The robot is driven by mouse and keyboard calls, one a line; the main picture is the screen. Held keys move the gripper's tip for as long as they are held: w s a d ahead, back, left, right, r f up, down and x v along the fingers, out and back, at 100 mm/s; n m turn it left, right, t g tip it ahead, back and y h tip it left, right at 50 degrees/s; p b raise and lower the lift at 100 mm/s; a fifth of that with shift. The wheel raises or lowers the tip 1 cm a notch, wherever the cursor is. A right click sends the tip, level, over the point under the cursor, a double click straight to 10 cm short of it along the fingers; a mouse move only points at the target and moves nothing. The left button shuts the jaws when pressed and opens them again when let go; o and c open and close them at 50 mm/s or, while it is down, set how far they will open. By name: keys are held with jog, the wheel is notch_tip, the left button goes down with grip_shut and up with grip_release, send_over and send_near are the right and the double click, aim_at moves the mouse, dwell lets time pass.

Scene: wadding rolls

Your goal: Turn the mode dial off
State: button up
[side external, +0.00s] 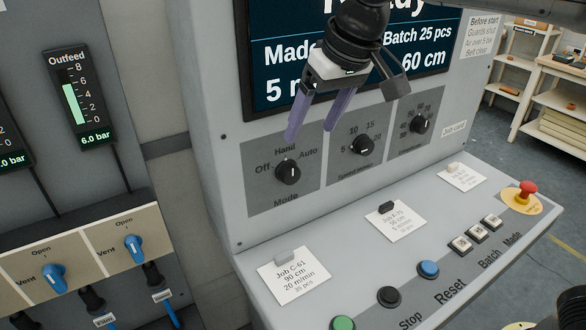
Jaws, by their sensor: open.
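The mode dial (287,172) is a round black knob on a dark grey plate on the upright panel. Its labels read Off at left, Hand at top and Auto at upper right. A small pale mark shows near its top, but I cannot tell exactly which label it points at. My gripper (314,122) has two purple fingers spread apart with nothing between them. It hangs above the mode dial in the picture, with its left fingertip close to the Hand label. It appears apart from the dial.
Two similar dials, a speed dial (364,145) and a third dial (419,124), sit to the right. The screen (270,70) is partly hidden by my gripper. The sloping desk below holds cards (295,280), push buttons (428,270) and a red emergency stop (527,189).

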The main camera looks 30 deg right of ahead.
aim_at(293, 168)
jog(key=x, duration=1.2)
jog(key=shift+w+f, duration=0.15)
jog(key=shift+f, duration=0.15)
grip_shut()
